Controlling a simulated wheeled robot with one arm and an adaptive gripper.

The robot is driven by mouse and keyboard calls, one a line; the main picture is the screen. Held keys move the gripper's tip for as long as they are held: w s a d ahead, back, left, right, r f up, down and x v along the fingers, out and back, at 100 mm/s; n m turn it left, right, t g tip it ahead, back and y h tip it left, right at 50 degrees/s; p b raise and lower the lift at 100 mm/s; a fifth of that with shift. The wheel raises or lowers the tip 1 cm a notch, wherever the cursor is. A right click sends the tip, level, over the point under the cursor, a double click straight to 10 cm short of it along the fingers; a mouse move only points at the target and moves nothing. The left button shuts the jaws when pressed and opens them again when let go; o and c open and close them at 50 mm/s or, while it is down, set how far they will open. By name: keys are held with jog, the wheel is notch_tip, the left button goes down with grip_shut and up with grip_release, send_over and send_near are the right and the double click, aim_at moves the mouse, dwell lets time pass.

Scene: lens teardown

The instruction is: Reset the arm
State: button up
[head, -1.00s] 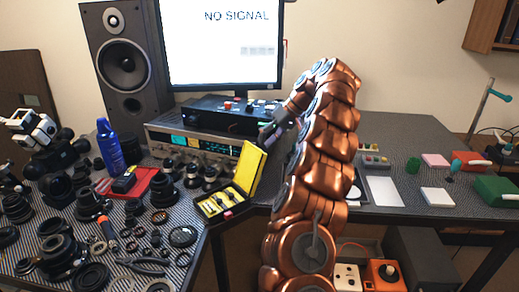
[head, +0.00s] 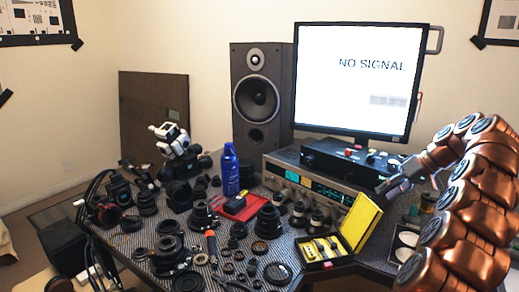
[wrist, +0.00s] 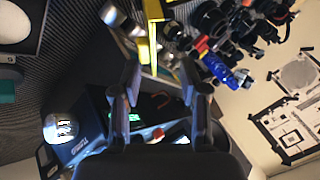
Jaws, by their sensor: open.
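My copper-coloured arm stands at the right edge of the head view, curled over toward the desk. My gripper (head: 392,188) is at its end, in front of the black control box (head: 350,160) and above the desk. In the wrist view my gripper (wrist: 162,85) shows two dark fingers spread apart with nothing between them. The open yellow case (head: 362,222) lies below and left of the gripper in the head view. It shows partly beyond the fingertips in the wrist view (wrist: 153,28).
Lens parts crowd the desk (head: 215,270). A blue bottle (head: 230,170) stands near a red tray (head: 243,208). A receiver (head: 310,185), a monitor (head: 355,80) and a speaker (head: 257,95) stand at the back. Open floor (head: 35,200) shows at left.

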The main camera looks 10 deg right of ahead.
jog(key=s+a+r+n+g, duration=0.1)
jog(key=s+a, duration=0.1)
jog(key=a, duration=0.7)
jog(key=s+a+r+g, duration=0.1)
jog(key=s+a+g, duration=0.1)
jog(key=a, duration=0.7)
jog(key=s+a+f+g+h, duration=0.1)
jog(key=s+a+f+g, duration=0.1)
jog(key=s+a, duration=0.8)
jog(key=s+f+g+h, duration=0.15)
jog(key=s+f, duration=0.25)
jog(key=s, duration=0.5)
jog(key=s+f+m+h, duration=0.15)
jog(key=s+f, duration=0.25)
jog(key=s, duration=0.5)
jog(key=s+f+n+g+h, duration=0.15)
jog(key=s+f, duration=0.25)
jog(key=s, duration=0.5)
notch_tip(320, 180, up, 14)
jog(key=m+t+p, duration=0.1)
jog(key=p, duration=1.2)
jog(key=shift+w+a+r+t+h+p, duration=0.15)
jog(key=shift+w+a+t+h+p, duration=0.2)
jog(key=shift+a+t, duration=0.1)
jog(key=shift+d, duration=0.15)
